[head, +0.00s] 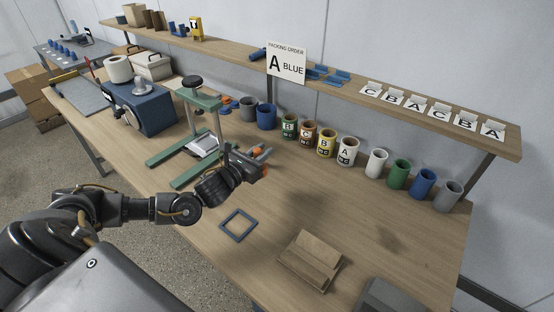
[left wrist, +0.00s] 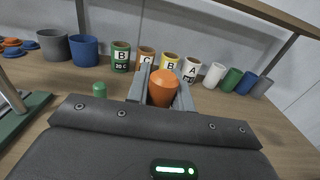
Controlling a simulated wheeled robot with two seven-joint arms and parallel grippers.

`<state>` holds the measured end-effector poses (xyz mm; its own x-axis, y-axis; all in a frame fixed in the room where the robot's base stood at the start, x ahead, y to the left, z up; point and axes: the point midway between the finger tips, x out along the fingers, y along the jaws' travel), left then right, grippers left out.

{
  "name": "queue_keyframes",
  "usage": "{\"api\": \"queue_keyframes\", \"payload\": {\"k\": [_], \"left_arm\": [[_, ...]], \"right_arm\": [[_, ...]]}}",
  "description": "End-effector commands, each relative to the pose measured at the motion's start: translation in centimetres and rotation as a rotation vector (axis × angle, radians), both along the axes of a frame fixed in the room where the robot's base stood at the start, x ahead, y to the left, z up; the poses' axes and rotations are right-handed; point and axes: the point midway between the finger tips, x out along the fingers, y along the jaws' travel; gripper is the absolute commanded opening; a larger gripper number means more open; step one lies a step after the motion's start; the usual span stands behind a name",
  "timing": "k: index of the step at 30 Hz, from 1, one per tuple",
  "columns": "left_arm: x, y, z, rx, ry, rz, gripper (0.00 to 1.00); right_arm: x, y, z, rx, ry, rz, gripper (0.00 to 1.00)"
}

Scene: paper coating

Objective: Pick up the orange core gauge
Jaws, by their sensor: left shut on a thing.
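The orange core gauge (left wrist: 162,88) is a rounded orange plug. In the left wrist view it sits between the two grey fingers of my left gripper (left wrist: 160,95), which is shut on it. In the head view my left gripper (head: 262,157) is over the table, right of the green press, and a bit of the orange gauge (head: 257,152) shows at its fingers. The gauge's lower part is hidden by the gripper. Whether it touches the table is hard to tell. My right gripper is not in view.
A green gauge (left wrist: 99,89) stands left of the gripper. Labelled and plain cups (head: 346,152) line the back under a shelf. The green press (head: 200,140) is close on the left. A blue square frame (head: 238,224) and a cardboard holder (head: 310,262) lie in front.

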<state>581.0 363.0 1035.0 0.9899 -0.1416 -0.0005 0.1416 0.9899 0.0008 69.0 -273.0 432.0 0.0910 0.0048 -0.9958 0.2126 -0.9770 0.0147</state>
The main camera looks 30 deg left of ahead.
Motion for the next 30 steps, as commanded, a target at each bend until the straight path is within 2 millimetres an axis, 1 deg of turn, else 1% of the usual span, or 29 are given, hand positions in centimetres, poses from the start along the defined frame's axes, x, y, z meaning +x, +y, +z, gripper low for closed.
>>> {"api": "queue_keyframes", "payload": {"k": [1,3,9,16,19,20,23,26,30], "left_arm": [[-0.9,0.5,0.1,0.002,0.001,0.0,0.0],[-1.7,1.2,0.6,0.001,0.001,0.001,0.0],[-3.5,2.2,1.7,0.001,0.0,0.0,0.0],[-4.1,2.6,2.2,-0.001,-0.001,0.0,0.0],[-4.2,2.3,2.1,-0.003,0.0,-0.006,0.0],[-4.2,2.0,2.0,-0.003,0.0,-0.012,0.0],[-4.5,0.0,1.5,-0.008,0.001,-0.049,0.0],[-5.2,-3.4,0.9,-0.014,0.0,-0.115,0.0],[-7.2,-8.7,0.6,-0.016,-0.001,-0.225,0.0]], "right_arm": [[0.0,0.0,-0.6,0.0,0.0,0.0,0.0],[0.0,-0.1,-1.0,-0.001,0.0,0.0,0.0],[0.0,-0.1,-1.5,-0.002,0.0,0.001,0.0],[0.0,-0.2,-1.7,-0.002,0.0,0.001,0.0],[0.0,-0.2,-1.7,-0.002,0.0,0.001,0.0],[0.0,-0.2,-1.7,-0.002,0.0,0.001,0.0],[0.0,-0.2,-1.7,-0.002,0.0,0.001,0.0],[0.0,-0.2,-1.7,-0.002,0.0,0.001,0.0],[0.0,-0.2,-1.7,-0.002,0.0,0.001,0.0]]}}
